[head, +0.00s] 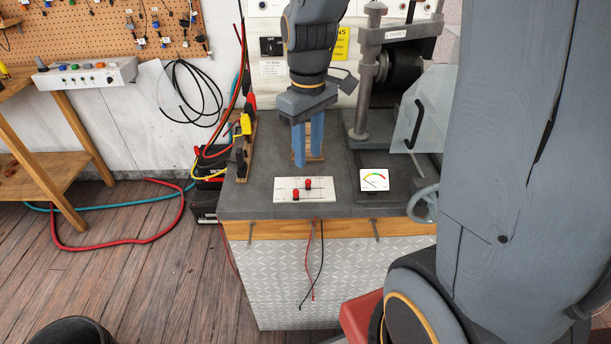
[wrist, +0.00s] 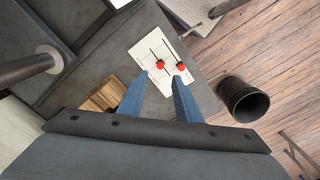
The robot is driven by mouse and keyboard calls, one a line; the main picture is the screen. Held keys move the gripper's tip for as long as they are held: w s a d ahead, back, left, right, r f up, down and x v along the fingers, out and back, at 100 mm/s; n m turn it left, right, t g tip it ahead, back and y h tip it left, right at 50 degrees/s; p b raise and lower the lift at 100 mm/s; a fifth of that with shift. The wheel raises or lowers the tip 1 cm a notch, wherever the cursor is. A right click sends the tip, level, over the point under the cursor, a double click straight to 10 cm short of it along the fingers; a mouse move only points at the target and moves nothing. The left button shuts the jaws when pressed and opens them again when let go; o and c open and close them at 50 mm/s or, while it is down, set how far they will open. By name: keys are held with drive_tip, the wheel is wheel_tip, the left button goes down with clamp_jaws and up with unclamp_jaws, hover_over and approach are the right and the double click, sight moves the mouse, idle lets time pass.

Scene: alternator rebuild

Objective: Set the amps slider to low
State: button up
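A white panel (head: 318,190) with two slider slots lies flat on the grey bench top near its front edge. One red knob (head: 308,183) sits on the far slot and another red knob (head: 296,194) on the near slot. The labels are too small to read, so I cannot tell which is amps. The panel (wrist: 143,52) also shows in the wrist view, with its knobs (wrist: 160,64) and (wrist: 181,66) beyond the fingertips. My gripper (head: 308,158) points down behind the panel. Its blue fingers (wrist: 160,78) are apart and empty, not touching the knobs.
A meter (head: 374,180) stands right of the panel, near a handwheel (head: 423,204) and a press (head: 371,85). A wooden block (wrist: 104,97) lies beside the fingers. Cable clamps (head: 245,124) stand along the bench's left edge.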

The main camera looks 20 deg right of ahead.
sight(308, 180)
drive_tip(key=shift+s+f+p, duration=0.1)
drive_tip(key=shift+f+p, duration=0.35)
drive_tip(key=shift+f, duration=3.1)
clamp_jaws()
